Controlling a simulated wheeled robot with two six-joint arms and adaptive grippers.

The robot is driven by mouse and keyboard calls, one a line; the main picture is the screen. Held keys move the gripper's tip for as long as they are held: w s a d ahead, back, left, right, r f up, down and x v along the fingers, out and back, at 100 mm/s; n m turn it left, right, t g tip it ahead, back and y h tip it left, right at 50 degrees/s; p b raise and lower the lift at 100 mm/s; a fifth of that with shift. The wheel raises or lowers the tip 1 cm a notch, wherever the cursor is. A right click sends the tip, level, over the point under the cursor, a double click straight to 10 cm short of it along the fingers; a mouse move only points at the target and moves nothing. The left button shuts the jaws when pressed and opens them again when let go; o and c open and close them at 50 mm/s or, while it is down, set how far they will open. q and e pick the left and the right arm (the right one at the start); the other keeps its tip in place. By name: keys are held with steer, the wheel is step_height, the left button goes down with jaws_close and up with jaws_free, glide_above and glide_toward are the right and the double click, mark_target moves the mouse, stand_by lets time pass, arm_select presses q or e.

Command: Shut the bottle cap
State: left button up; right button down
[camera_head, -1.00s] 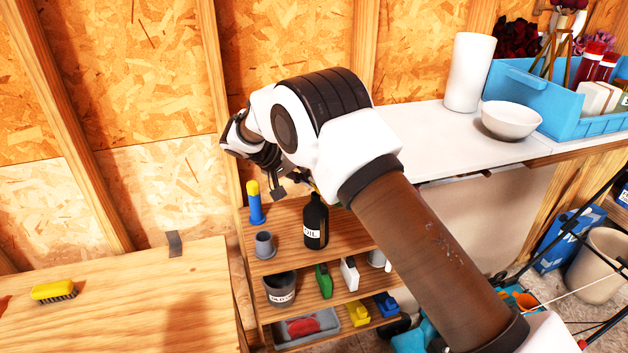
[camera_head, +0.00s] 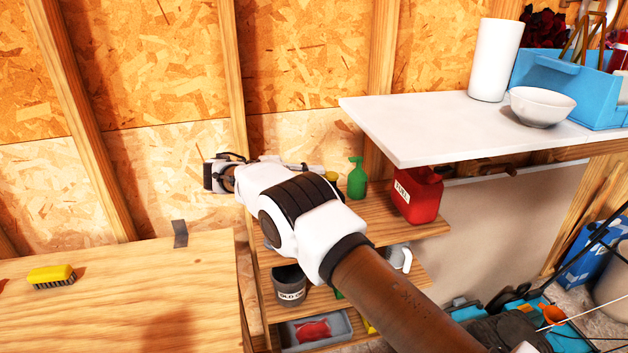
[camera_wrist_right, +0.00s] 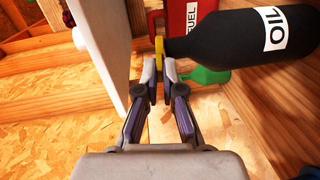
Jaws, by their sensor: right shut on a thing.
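The black oil bottle (camera_wrist_right: 240,40) has a white label and shows in the right wrist view, its neck pointing left in that picture. In the head view my arm hides its body. Its yellow cap (camera_wrist_right: 159,48) is at the neck end, and it also shows in the head view (camera_head: 332,176) just past my fingertips. My right gripper (camera_wrist_right: 159,70) is shut on the yellow cap, and in the head view its fingers (camera_head: 312,168) reach right from behind my arm. I cannot tell how far the cap is turned. My left gripper is not in view.
A green spray bottle (camera_head: 357,178) and a red fuel can (camera_head: 417,195) stand on the same shelf, right of the cap. A white tabletop (camera_head: 430,125) juts out above the shelf at right. A wooden bench (camera_head: 150,290) is at left.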

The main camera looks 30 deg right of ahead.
steer(key=shift+f, duration=0.1)
stand_by(0.4)
steer(key=c, duration=1.3)
jaws_free()
step_height(320, 180, up, 10)
